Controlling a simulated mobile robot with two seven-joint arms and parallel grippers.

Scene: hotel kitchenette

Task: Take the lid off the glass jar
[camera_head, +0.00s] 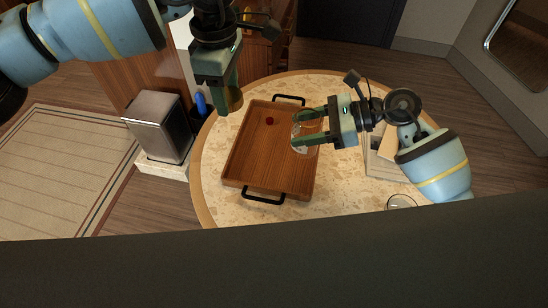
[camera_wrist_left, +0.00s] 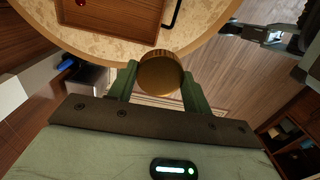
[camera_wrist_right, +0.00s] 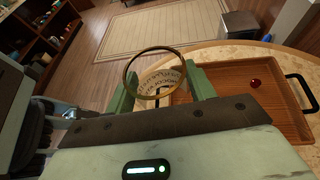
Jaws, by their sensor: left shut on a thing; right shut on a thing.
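My left gripper (camera_head: 220,84) is shut on the round golden-brown lid (camera_wrist_left: 161,74), which shows between its fingers in the left wrist view. It holds the lid in the air near the tray's far left corner in the head view. My right gripper (camera_head: 299,128) is shut on the clear glass jar (camera_head: 305,142) over the tray's right side. In the right wrist view the jar (camera_wrist_right: 156,84) has an open, uncovered rim and lettering on its wall. The lid and the jar are apart. Whether the jar touches the tray is hard to tell.
A wooden tray (camera_head: 244,181) with black handles lies on the round stone-topped table (camera_head: 214,189). A small red ball (camera_head: 269,121) lies in it. A clear container (camera_head: 378,166) and a glass (camera_head: 401,202) are at the right. A metal box (camera_head: 157,126) stands left of the table.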

